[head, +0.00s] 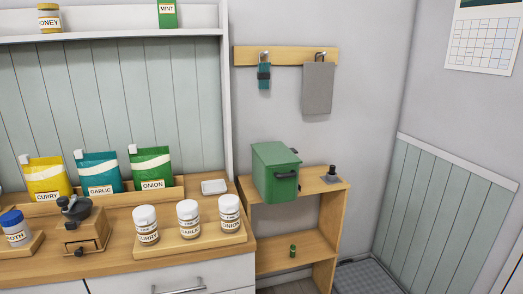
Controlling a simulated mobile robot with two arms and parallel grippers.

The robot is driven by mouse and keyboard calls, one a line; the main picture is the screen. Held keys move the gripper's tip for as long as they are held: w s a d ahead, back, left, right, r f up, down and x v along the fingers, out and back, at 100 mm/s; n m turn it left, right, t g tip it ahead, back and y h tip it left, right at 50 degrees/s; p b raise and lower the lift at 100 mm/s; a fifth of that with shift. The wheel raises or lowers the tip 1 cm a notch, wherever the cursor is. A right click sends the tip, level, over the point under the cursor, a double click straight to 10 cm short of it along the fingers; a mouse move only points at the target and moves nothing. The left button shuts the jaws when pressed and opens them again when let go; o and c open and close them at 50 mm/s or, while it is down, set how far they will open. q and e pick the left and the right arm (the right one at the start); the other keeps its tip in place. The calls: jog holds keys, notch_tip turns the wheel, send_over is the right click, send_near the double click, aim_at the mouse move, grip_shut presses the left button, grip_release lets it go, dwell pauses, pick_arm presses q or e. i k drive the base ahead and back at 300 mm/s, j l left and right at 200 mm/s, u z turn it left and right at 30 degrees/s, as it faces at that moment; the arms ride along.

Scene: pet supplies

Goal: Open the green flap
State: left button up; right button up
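A green box (270,184) sits on the top board of a small wooden shelf unit (318,188) near the middle of the head view. Its green top (274,153) lies closed over the body, with a small knob at its right edge. A dark handle (286,175) is on the side facing me. I cannot tell which panel is the green flap; no opening shows in the box. Neither of my grippers is in view.
A small dark object (331,175) stands right of the box. A green item (292,250) is on the lower shelf. The counter at left holds a jar tray (192,243), bags and a grinder (78,225). A grey towel (317,90) hangs above.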

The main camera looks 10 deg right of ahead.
aim_at(276, 154)
jog(key=i+l+u, duration=0.1)
jog(key=l+u, duration=0.2)
jog(key=l, duration=0.85)
jog(key=l+u, duration=0.35)
jog(key=l, duration=0.8)
jog(key=k, duration=0.05)
